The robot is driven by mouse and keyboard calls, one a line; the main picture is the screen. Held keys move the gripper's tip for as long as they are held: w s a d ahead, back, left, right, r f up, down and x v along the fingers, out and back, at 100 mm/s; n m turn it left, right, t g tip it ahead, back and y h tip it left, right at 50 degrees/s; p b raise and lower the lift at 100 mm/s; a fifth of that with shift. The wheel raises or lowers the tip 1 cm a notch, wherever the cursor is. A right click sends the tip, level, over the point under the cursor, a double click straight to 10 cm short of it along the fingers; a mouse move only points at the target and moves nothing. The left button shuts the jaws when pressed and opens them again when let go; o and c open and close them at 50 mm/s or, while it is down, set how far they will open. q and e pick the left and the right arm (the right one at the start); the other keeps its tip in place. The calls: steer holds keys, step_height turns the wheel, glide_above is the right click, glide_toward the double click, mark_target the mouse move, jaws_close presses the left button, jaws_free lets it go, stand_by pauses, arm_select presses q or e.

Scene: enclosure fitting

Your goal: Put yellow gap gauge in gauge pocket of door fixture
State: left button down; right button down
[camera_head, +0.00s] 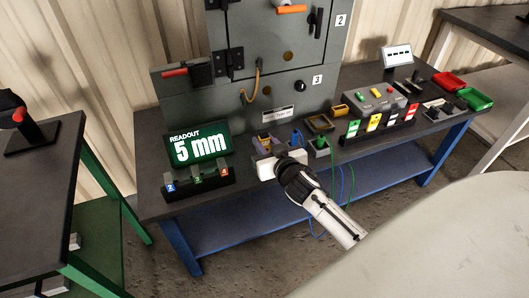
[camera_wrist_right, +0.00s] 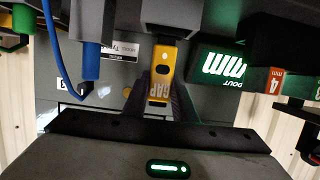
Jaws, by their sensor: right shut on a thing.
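The yellow gap gauge (camera_wrist_right: 162,72), marked GAP, stands between the two dark fingers of my right gripper (camera_wrist_right: 157,105) in the wrist view. In the head view my right gripper (camera_head: 264,146) is shut on it in front of the grey door fixture (camera_head: 290,80); only a small yellow part of the gauge (camera_head: 265,138) shows there. The gauge's far end points toward the fixture's lower front, and I cannot tell whether it touches anything. I cannot make out the gauge pocket with certainty. My left gripper is not in view.
The readout (camera_head: 200,148) shows 5 mm, behind a rack (camera_head: 197,184) of blue, green and red numbered blocks. Blue (camera_head: 297,138) and green (camera_head: 320,145) cabled plugs stand close right of my gripper.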

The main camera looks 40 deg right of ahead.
steer(key=shift+f+b, duration=0.5)
steer(key=shift+f, duration=1.1)
steer(key=c, duration=1.4)
jaws_free()
steer(key=shift+c, duration=0.2)
steer(key=shift+r, duration=0.15)
steer(key=p+v, duration=0.2)
steer(key=v, duration=1)
steer(key=s+a+f+n+g+y, duration=0.5)
steer(key=s+a+f, duration=0.8)
steer(key=s+a, duration=0.3)
steer(key=shift+s+a+f+g+y, duration=0.25)
steer(key=shift+s+a+g+y, duration=0.05)
steer(key=shift+a+y, duration=0.3)
